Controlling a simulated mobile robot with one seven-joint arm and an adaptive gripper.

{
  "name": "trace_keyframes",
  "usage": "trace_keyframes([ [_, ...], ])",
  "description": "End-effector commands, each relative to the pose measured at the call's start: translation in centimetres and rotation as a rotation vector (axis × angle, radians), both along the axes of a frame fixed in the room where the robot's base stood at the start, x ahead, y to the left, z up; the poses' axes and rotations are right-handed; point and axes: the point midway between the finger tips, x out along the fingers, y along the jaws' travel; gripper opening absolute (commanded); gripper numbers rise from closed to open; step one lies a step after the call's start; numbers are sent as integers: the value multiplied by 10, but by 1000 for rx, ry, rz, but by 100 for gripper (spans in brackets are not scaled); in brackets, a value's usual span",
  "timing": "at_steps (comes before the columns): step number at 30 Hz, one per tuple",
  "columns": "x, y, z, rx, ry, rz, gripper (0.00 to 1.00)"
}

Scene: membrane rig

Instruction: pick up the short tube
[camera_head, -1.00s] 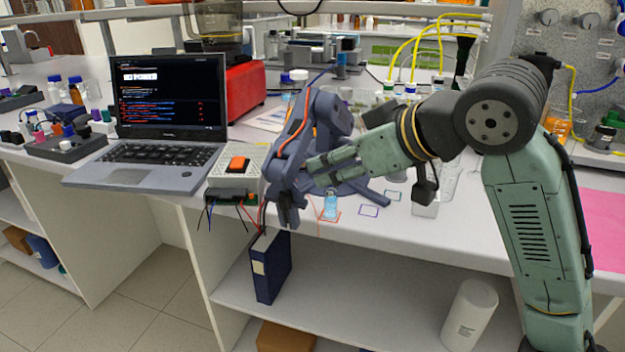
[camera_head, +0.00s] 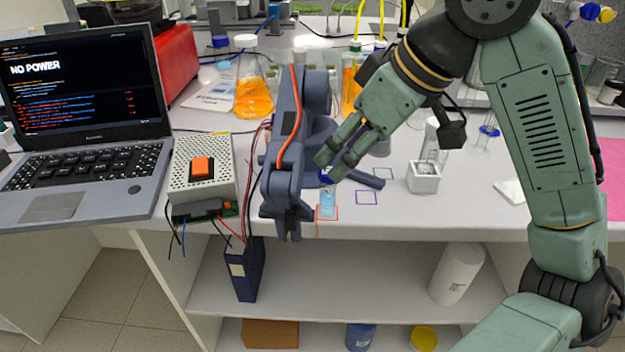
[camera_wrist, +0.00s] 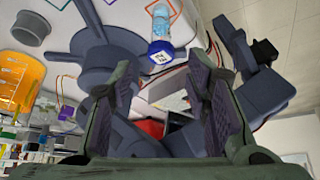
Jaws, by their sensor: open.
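A short clear tube (camera_head: 327,206) with pale blue liquid and a blue cap stands upright in the orange-outlined square near the bench's front edge. It also shows in the wrist view (camera_wrist: 160,22), its labelled blue cap (camera_wrist: 161,52) toward me, beyond and between my fingertips. My gripper (camera_head: 331,165) is open and empty. In the head view its fingertips are at the cap and partly cover it. In the wrist view the cap is not between the finger pads (camera_wrist: 162,75). I cannot tell whether a finger touches it.
A dark blue-grey desktop arm (camera_head: 285,170) stands just left of the tube, close to my fingers. A power supply (camera_head: 203,165) and a laptop (camera_head: 80,130) are farther left. A white block (camera_head: 424,180) holding a clear tube stands to the right. Flasks with orange liquid (camera_head: 254,98) stand behind.

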Motion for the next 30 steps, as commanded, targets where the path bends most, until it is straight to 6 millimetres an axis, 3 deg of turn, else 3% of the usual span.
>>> trace_keyframes([
  [6,9,14,-29,1,3,1,44],
  [14,15,23,-49,1,0,0,44],
  [22,23,38,-84,0,2,1,44],
  [30,26,42,-93,1,0,0,44],
])
